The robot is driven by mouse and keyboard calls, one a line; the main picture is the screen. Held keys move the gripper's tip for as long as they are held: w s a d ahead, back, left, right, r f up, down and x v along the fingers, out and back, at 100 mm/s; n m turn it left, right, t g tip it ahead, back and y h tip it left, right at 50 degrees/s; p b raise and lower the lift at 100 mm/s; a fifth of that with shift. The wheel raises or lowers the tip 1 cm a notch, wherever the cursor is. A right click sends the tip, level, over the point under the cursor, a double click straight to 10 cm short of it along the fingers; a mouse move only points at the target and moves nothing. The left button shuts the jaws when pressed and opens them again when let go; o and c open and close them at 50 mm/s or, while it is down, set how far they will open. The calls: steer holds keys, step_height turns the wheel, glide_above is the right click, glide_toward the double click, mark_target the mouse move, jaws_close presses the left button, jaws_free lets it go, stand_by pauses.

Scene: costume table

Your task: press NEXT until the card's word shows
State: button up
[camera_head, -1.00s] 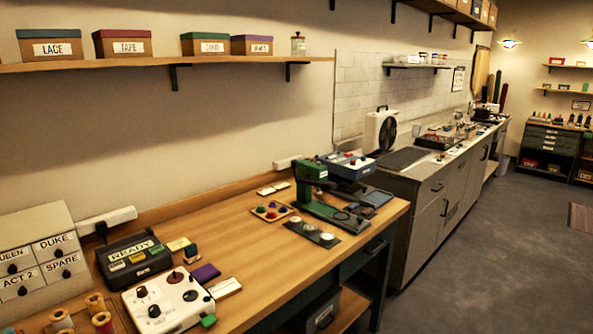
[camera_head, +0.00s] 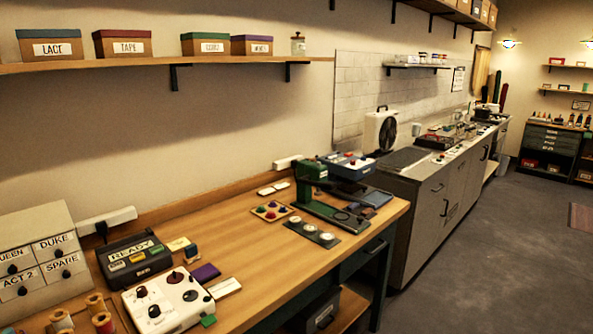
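A dark box-shaped device (camera_head: 135,262) stands on the wooden table at the left, its display (camera_head: 132,253) showing the word READY. I cannot read a word on either. My gripper is not in view.
A white control box (camera_head: 168,300) with knobs stands in front of the device. A labelled drawer cabinet (camera_head: 45,255) and thread spools (camera_head: 97,302) are at the left. A green press (camera_head: 312,185) stands farther right.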

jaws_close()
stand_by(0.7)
